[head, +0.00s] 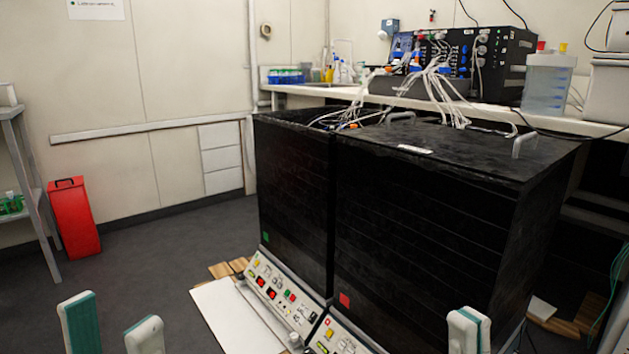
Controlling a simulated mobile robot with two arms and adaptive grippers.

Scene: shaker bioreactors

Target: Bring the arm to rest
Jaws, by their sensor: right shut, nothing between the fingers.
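My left gripper (112,328) shows at the bottom left of the head view. Its two pale fingers with teal pads stand apart with only floor visible between them, so it is open and empty. My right gripper (468,330) shows at the bottom right, in front of the large black shaker bioreactor (440,225). Its fingers are together and nothing shows between them. Only the fingertips of both grippers are in view; the arms are below the picture edge. I cannot tell how far the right fingertips are from the black housing.
A second black shaker (292,190) stands left of the first, with control panels (280,295) below. A white board (235,318) lies before them. Behind is a bench (490,112) with cabled equipment (470,62). A red box (74,218) and shelf (30,190) stand left. Floor (150,265) between is clear.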

